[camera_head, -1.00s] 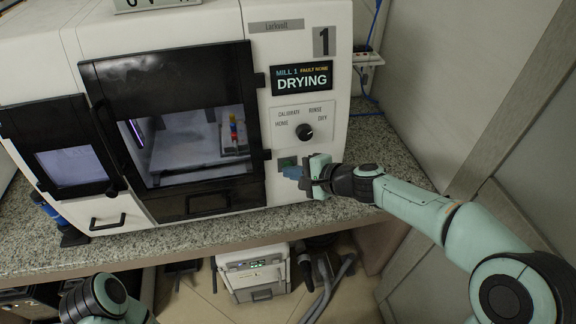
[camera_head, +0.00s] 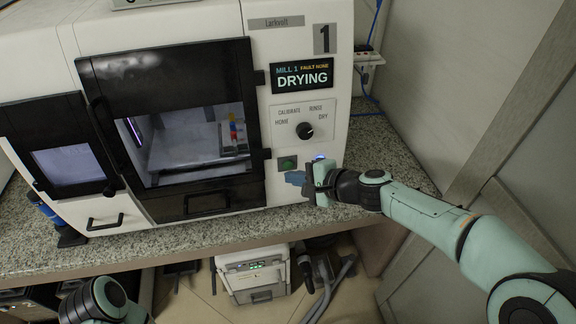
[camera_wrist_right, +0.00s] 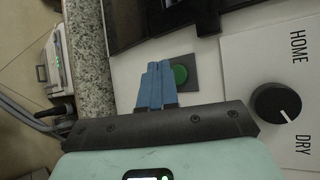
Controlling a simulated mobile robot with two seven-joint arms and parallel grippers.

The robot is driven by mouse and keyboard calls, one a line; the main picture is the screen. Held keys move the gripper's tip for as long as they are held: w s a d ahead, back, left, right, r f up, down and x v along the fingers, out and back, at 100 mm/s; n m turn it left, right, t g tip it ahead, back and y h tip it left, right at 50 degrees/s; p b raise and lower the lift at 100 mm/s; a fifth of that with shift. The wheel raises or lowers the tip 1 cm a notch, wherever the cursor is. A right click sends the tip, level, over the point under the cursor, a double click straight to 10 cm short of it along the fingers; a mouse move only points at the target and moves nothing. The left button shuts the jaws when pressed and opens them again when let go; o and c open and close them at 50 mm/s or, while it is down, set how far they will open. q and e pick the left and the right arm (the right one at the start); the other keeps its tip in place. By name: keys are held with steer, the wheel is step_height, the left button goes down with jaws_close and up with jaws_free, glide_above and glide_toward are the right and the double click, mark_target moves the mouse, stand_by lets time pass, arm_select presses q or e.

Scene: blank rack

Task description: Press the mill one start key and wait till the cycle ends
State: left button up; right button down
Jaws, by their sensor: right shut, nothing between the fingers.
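Mill one (camera_head: 290,80) is a white machine with a big "1" on its front. Its display (camera_head: 302,76) reads "MILL 1 FAULT NONE DRYING". The green start key (camera_head: 288,163) sits on a dark plate below the mode knob (camera_head: 304,130); it also shows in the right wrist view (camera_wrist_right: 179,74). My right gripper (camera_head: 290,177) is shut and empty, its blue fingertips (camera_wrist_right: 157,84) just below the key in the head view. In the wrist view the tips lie beside the key and overlap its plate; contact cannot be told. My left gripper is out of view.
The mill's dark-framed door (camera_head: 166,60) is shut, with a coloured piece visible inside through the window. The granite counter (camera_head: 210,235) runs along the front. A white unit (camera_head: 252,272) with hoses stands on the floor below.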

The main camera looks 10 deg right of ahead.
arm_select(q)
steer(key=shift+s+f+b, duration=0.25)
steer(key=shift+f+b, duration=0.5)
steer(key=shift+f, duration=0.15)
arm_select(e)
steer(key=s, duration=0.4)
steer(key=shift+s+r, duration=0.1)
steer(key=shift+s, duration=0.15)
steer(key=s+d+f+n+g+h+p, duration=0.1)
steer(key=s+d+f+g+h+p, duration=0.15)
steer(key=f, duration=1.05)
steer(key=s+d+f+n+g+h+p, duration=0.1)
steer(key=s+d+f+n+g+h, duration=0.2)
steer(key=f, duration=0.9)
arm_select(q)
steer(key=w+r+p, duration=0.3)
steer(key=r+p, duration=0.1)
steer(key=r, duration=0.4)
arm_select(e)
steer(key=s+a+f+n+g, duration=0.2)
steer(key=s+f, duration=0.5)
steer(key=s, duration=0.4)
steer(key=s+a+f+n+g, duration=0.2)
steer(key=s+f, duration=0.6)
steer(key=s, duration=0.4)
steer(key=shift+s+n+g, duration=0.15)
steer(key=shift+n+g, duration=0.2)
steer(key=shift+n, duration=0.45)
